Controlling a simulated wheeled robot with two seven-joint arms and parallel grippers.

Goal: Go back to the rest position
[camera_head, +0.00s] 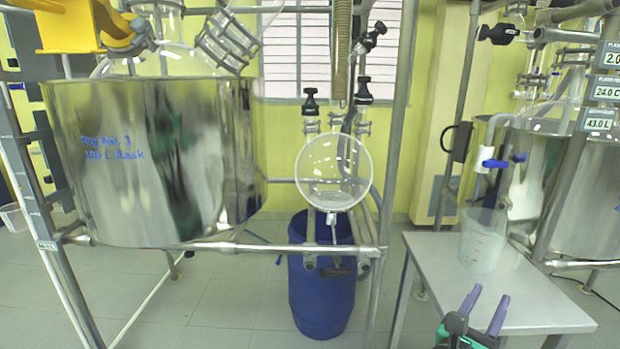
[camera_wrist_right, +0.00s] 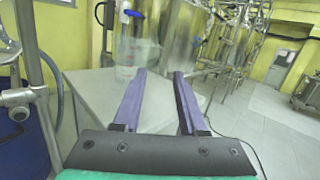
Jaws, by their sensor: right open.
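My right gripper (camera_head: 484,312) shows at the bottom right of the head view, with purple fingers and a green body. Its fingers are apart and nothing is between them. In the right wrist view, the right gripper (camera_wrist_right: 157,75) points over the pale table, with its two purple fingers spread. A clear plastic jug (camera_head: 482,240) stands on the small table (camera_head: 535,305), beyond the gripper and apart from it. The jug also shows in the wrist view (camera_wrist_right: 127,58). My left gripper is not in view.
A large steel vessel (camera_head: 160,160) on a metal frame fills the left. A round glass flask (camera_head: 334,172) hangs above a blue drum (camera_head: 322,290). Another steel vessel (camera_head: 590,185) stands at the right, behind the table. Open tiled floor (camera_head: 240,320) lies in front.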

